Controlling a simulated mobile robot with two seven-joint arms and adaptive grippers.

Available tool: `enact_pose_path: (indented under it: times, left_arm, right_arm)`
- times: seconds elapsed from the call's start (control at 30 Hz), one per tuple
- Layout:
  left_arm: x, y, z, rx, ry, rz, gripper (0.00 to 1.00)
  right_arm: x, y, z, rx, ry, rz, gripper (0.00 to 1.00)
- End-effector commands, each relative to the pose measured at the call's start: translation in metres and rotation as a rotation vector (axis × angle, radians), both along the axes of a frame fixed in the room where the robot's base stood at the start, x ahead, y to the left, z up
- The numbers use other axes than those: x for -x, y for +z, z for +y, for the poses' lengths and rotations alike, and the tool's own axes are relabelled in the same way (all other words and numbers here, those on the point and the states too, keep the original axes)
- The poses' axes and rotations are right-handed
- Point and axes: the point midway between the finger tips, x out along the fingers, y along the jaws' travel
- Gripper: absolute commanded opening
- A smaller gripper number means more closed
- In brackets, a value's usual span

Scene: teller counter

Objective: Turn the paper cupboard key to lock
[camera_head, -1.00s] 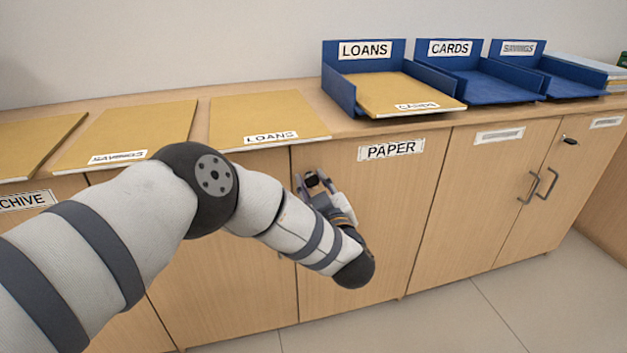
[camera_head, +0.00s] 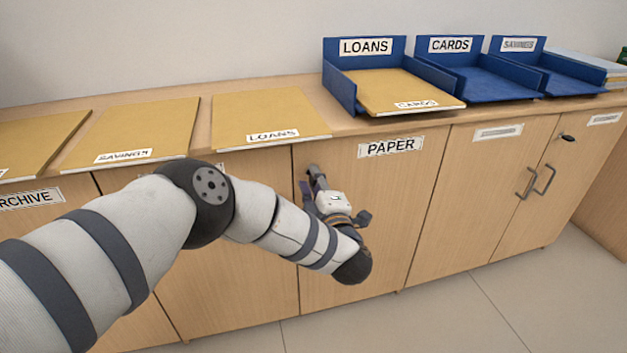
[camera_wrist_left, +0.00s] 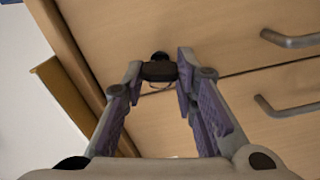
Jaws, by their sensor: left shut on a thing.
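The paper cupboard door (camera_head: 375,225) is closed and has a PAPER label (camera_head: 390,147) at its top. My left gripper (camera_head: 312,178) is at the upper left of this door. In the left wrist view its two fingers (camera_wrist_left: 158,74) are shut on the dark head of the key (camera_wrist_left: 157,71). A round black lock part (camera_wrist_left: 160,56) shows just beyond the key, against the wood. A thin ring hangs below the key head. In the head view the gripper mostly hides the key. My right gripper is not in view.
Blue trays (camera_head: 490,85) and yellow folders (camera_head: 270,115) lie on the counter above. Another cupboard at the right has a dark key (camera_head: 567,138) and metal handles (camera_head: 526,184). Two handles also show in the left wrist view (camera_wrist_left: 290,40). The floor in front is clear.

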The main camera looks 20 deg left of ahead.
Motion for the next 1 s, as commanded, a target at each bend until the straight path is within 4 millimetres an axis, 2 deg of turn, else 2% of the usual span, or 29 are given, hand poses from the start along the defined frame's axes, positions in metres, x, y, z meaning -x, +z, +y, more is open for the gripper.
enact_pose_path:
  times: [0.4, 1.0]
  left_arm:
    - [0.0002, -0.0013, -0.0005, 0.185, -0.002, -0.123, 0.0]
    - [0.0, -0.0013, -0.0007, 0.228, -0.002, -0.152, 0.0]
  right_arm:
    - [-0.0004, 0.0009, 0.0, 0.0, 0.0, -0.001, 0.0]
    - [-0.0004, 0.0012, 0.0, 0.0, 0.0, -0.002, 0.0]
